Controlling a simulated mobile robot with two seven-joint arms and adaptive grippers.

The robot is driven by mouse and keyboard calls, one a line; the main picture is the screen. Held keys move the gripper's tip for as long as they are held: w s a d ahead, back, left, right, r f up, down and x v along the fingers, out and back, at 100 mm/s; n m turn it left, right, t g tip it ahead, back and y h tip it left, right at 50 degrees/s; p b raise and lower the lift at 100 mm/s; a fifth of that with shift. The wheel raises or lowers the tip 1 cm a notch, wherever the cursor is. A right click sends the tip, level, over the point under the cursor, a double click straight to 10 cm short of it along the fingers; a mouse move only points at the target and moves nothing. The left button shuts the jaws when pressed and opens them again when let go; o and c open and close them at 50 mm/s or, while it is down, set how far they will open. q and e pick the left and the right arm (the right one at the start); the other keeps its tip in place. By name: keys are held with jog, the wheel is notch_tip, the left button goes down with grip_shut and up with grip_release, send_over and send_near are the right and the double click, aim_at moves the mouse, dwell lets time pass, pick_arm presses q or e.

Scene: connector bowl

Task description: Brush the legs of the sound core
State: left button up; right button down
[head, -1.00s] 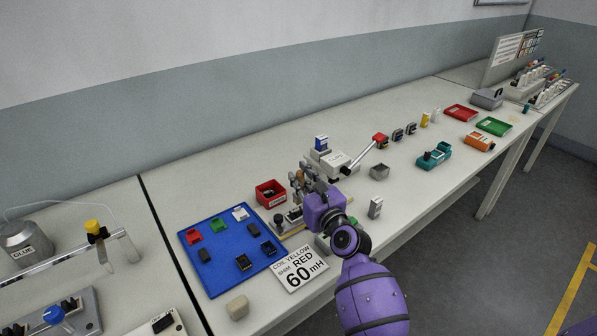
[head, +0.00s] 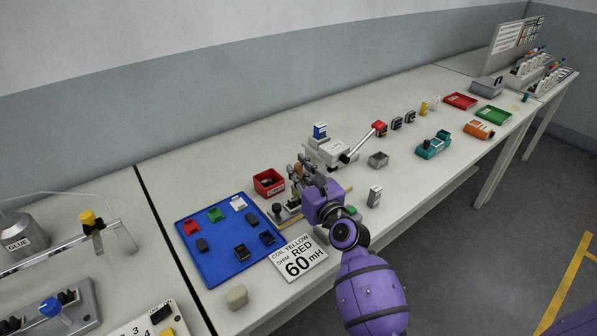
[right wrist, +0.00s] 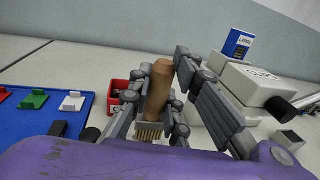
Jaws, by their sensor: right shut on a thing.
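My right gripper (head: 303,178) is over the table by the blue mat (head: 197,265). It is shut on a brush with a brown wooden handle (right wrist: 159,90). The brush stands roughly upright, bristles (right wrist: 149,132) down, in the right wrist view. I cannot tell which is the sound core. What lies under the bristles is hidden by my gripper. My left gripper is not in view.
A red bin (head: 268,183) stands close behind my right gripper. A white press with a long lever (head: 328,150) is to its right. A sign reading RED 60 mH (head: 299,261) lies in front. Red, green and white pieces lie on the mat's back part.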

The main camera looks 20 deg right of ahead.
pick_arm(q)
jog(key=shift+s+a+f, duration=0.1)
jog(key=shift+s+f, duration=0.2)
pick_arm(e)
jog(key=shift+f, duration=0.25)
jog(key=shift+f, duration=0.1)
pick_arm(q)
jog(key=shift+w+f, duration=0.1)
pick_arm(e)
jog(key=shift+f, duration=0.2)
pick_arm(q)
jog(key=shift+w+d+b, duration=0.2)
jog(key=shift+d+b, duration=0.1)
pick_arm(e)
jog(key=shift+f, duration=0.15)
jog(key=shift+a, duration=0.15)
jog(key=shift+s+a+p, duration=0.25)
jog(key=shift+a+p, duration=0.1)
jog(key=shift+a, duration=0.3)
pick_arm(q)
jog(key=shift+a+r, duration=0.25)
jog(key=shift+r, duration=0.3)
pick_arm(e)
jog(key=shift+s+a, duration=0.15)
jog(key=shift+a, duration=0.15)
